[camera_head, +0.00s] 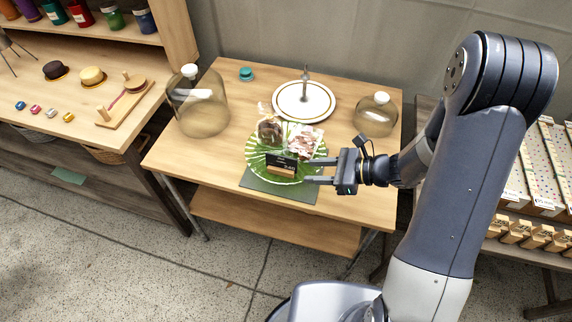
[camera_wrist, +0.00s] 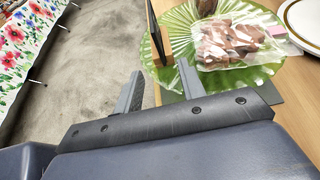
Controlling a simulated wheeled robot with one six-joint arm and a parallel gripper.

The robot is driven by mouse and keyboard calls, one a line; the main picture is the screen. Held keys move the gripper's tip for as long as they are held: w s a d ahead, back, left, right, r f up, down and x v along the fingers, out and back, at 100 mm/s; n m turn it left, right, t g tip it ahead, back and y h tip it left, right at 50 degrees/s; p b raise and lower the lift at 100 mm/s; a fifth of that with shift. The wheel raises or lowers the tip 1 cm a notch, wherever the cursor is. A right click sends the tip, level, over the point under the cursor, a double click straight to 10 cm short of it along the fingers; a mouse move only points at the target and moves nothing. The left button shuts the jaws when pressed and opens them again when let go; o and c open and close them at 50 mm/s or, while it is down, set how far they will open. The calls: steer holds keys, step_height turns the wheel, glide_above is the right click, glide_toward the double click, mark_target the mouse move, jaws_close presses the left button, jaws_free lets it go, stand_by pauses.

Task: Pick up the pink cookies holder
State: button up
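A clear bag of pink and brown cookies (camera_head: 302,142) lies on the right part of a green leaf-shaped plate (camera_head: 258,165). The bag also shows in the wrist view (camera_wrist: 232,45), beyond my fingers and to the right. A second clear bag with dark brown contents (camera_head: 269,130) stands beside it on the left. A small black sign on a wooden base (camera_head: 282,164) stands at the plate's front. My gripper (camera_head: 318,171) is open and empty, with its fingers pointing left at the plate's right front edge, close to the sign. In the wrist view, a gap separates the two fingers (camera_wrist: 160,88).
A dark green mat (camera_head: 250,183) lies under the plate. Glass domes stand at left (camera_head: 198,103) and right (camera_head: 375,115). A white cake stand (camera_head: 303,101) is behind the bags. The table (camera_head: 185,155) is bare at front left.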

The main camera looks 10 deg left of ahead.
mark_target(291, 168)
steer(key=x, duration=0.2)
steer(key=p+x, duration=0.1)
steer(key=x, duration=0.3)
steer(key=shift+w+a+r, duration=0.2)
steer(key=shift+r, duration=0.1)
steer(key=shift+w+a+f, duration=0.1)
steer(key=shift+a+f, duration=0.15)
steer(key=shift+a, duration=0.2)
steer(key=shift+c, duration=0.5)
steer(key=c, duration=0.6)
